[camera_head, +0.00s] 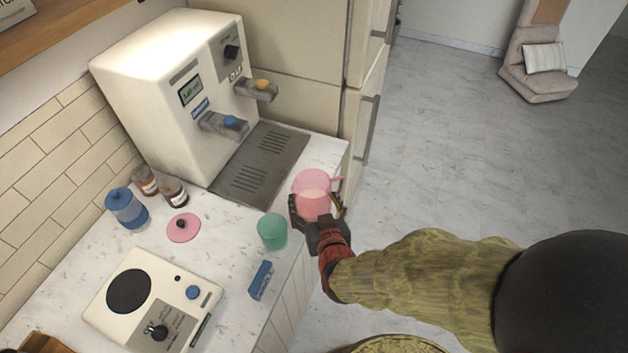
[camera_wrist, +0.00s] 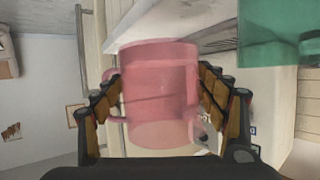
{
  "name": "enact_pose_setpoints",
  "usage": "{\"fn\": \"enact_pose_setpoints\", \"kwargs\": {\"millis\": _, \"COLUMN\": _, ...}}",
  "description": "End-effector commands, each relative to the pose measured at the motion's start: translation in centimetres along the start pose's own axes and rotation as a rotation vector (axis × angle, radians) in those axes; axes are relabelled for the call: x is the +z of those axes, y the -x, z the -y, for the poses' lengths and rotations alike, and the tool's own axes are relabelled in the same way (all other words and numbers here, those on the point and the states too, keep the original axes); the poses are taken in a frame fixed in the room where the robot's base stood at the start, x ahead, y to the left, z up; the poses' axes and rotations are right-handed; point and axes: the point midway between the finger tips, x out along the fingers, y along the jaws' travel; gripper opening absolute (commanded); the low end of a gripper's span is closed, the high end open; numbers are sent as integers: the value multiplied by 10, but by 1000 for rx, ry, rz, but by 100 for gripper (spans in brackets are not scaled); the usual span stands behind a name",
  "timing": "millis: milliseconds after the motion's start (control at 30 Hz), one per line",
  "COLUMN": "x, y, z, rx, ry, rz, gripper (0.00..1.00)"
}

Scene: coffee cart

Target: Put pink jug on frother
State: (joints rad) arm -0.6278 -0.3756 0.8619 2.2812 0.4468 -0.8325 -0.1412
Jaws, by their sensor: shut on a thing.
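The pink jug (camera_head: 312,190) is see-through with a side handle. My gripper (camera_head: 318,207) is shut on it at the counter's right edge, and the jug looks upright. In the wrist view the jug (camera_wrist: 156,95) fills the space between the two fingers of my gripper (camera_wrist: 160,100). I take the frother to be the white appliance (camera_head: 118,318) with a round black plate (camera_head: 129,291) and knobs, at the front left of the counter. The plate is bare. My gripper is to the right of it and farther back.
A green cup (camera_head: 272,231) stands between the jug and the appliance, with a blue block (camera_head: 261,280) in front. A pink lid (camera_head: 184,228), a blue jar (camera_head: 126,208) and brown bottles (camera_head: 172,191) stand behind the appliance. A white coffee machine (camera_head: 168,90) stands at the back.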

Motion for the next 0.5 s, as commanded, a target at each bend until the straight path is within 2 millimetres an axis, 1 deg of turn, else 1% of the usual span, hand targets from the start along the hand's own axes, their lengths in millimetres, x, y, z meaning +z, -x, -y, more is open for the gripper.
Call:
{"fn": "enact_pose_setpoints", "kwargs": {"millis": 100, "x": -1, "y": -1, "z": -2, "rx": 3, "ry": -1, "rz": -3, "gripper": 31}}
{"fn": "enact_pose_setpoints", "kwargs": {"millis": 367, "x": 13, "y": -8, "z": -28, "rx": 32, "ry": -13, "rz": -3, "gripper": 31}}
{"fn": "enact_pose_setpoints", "kwargs": {"millis": 500, "x": 24, "y": -13, "z": -47, "rx": 54, "ry": -21, "rz": -2, "gripper": 31}}
